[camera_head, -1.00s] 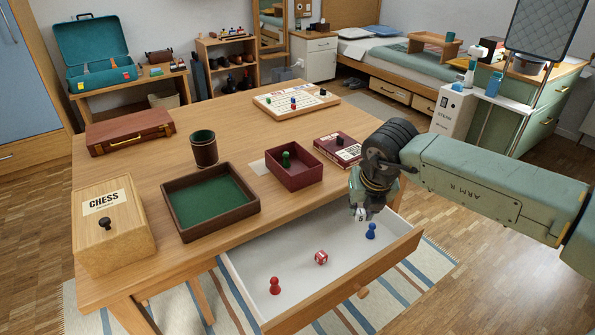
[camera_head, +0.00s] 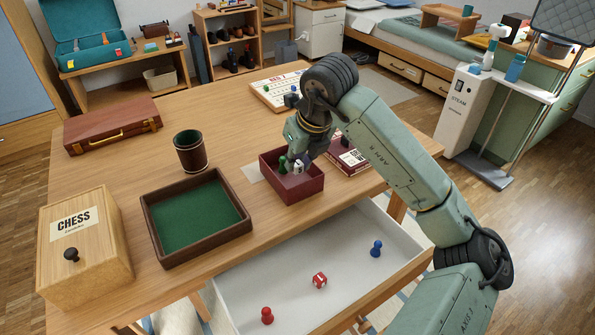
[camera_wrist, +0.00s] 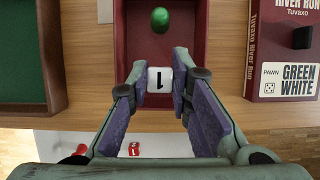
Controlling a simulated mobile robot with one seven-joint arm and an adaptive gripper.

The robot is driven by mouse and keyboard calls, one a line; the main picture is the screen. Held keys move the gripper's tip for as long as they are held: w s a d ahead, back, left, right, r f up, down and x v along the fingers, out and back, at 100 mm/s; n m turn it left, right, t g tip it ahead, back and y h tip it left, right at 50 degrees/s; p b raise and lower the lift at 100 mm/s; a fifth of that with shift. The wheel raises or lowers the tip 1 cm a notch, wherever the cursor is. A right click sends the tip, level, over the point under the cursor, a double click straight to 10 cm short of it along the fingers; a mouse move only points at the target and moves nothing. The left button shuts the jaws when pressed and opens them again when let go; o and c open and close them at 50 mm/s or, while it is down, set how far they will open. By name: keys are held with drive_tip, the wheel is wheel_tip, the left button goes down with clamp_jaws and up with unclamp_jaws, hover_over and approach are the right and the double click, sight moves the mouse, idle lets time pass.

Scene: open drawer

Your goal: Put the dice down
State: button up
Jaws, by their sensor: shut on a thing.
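My gripper (camera_head: 299,168) is shut on a white die (camera_wrist: 158,80) marked "1". It holds it at the open dark red box (camera_head: 292,196); I cannot tell whether the die touches the box floor. In the wrist view the die is between the purple finger pads (camera_wrist: 160,88), over the near part of the box (camera_wrist: 188,30). A green pawn (camera_wrist: 160,19) stands in the same box, just beyond the die. A red die (camera_head: 319,280) lies in the open drawer (camera_head: 285,275) below.
A green-lined tray (camera_head: 160,243) is left of the red box, with a dice cup (camera_head: 190,150) behind. A River Run game box (camera_wrist: 284,50) stands close on the right.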

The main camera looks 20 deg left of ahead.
sight(301, 168)
wheel_tip(301, 168, down, 5)
drive_tip(key=shift+r+p, duration=0.1)
drive_tip(key=shift+p, duration=0.25)
drive_tip(key=shift+f+b, duration=0.3)
drive_tip(key=shift+b, duration=0.05)
drive_tip(key=o, duration=0.8)
drive_tip(key=shift+r, duration=0.1)
drive_tip(key=shift+d+r+p, duration=0.1)
drive_tip(key=shift+r+p, duration=0.2)
drive_tip(key=shift+r, duration=0.05)
drive_tip(key=b+v, duration=0.2)
drive_tip(key=v, duration=0.9)
drive_tip(key=shift+s+d+r, duration=0.1)
drive_tip(key=shift+s+r, duration=0.05)
drive_tip(key=shift+r, duration=0.1)
